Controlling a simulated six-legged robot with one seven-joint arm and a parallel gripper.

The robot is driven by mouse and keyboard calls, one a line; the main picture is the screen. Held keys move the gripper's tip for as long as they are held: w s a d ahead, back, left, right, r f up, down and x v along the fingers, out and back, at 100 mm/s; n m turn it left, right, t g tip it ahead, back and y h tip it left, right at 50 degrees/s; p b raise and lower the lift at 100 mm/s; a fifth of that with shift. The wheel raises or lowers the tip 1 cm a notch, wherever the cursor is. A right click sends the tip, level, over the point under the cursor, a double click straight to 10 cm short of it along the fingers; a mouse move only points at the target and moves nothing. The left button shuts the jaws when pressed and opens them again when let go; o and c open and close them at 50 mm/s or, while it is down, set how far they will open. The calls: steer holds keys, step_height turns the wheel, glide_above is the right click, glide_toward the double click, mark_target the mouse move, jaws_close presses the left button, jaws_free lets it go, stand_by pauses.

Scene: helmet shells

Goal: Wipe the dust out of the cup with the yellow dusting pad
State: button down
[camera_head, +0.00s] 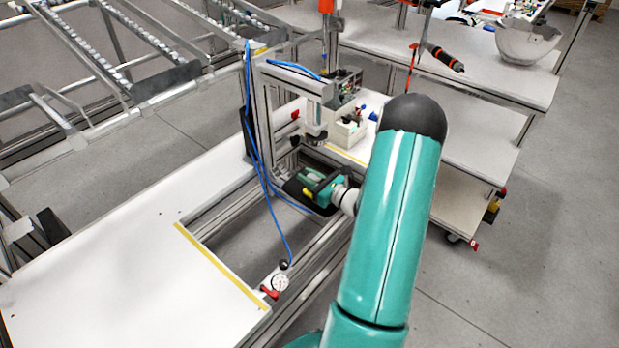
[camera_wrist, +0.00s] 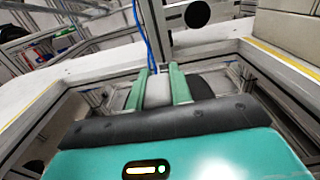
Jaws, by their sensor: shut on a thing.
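My gripper (camera_head: 316,187) is low inside the frame of the press, at the end of my teal arm. In the wrist view its two green fingers (camera_wrist: 161,75) stand close together, with a pale grey block (camera_wrist: 158,93) between them. A small yellow patch (camera_head: 308,193) at the gripper in the head view looks like part of the dusting pad; most of the pad is hidden. A dark, rounded thing (camera_head: 292,187), likely the cup, lies under and around the fingertips. Its dark edge also shows right of the fingers in the wrist view (camera_wrist: 202,88). Its inside and any dust are hidden.
The press's metal upright (camera_head: 257,115) and overhead ram (camera_head: 315,132) stand close behind my gripper. A blue hose (camera_head: 262,165) hangs on the left. A pale bin (camera_head: 348,132) stands behind. The white table (camera_head: 120,250) at front left is clear.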

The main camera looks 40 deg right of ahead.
steer(key=shift+s, duration=0.7)
steer(key=shift+s+d+f, duration=0.1)
steer(key=shift+s+f, duration=0.2)
steer(key=shift+s, duration=0.4)
steer(key=shift+w, duration=1.1)
steer(key=shift+w+r, duration=0.2)
steer(key=shift+w, duration=0.15)
steer(key=shift+r, duration=0.1)
